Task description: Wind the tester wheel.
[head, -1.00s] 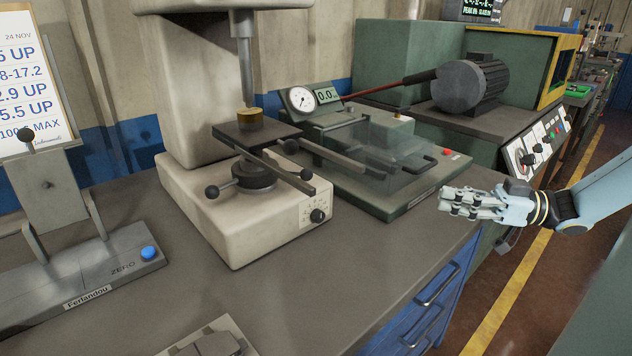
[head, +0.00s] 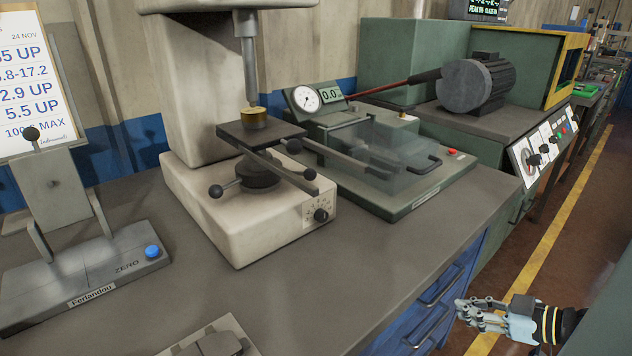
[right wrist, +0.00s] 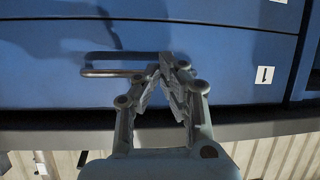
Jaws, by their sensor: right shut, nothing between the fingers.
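The tester (head: 240,215) is a cream press-like machine on the bench. Its wheel (head: 258,174) is a dark hub under the small square table, with spokes ending in black balls (head: 216,191). A brass-coloured round piece (head: 254,117) sits on that table, below the vertical ram (head: 250,65). My right gripper (head: 462,308) is low at the right, by the blue drawers and well away from the wheel. In the right wrist view its fingers (right wrist: 166,62) are together and empty, in front of a drawer handle (right wrist: 100,72). My left gripper is not in view.
A green fixture with a dial gauge (head: 306,98) and clear cover stands right of the tester. A grey stand with a blue button (head: 152,252) is at left.

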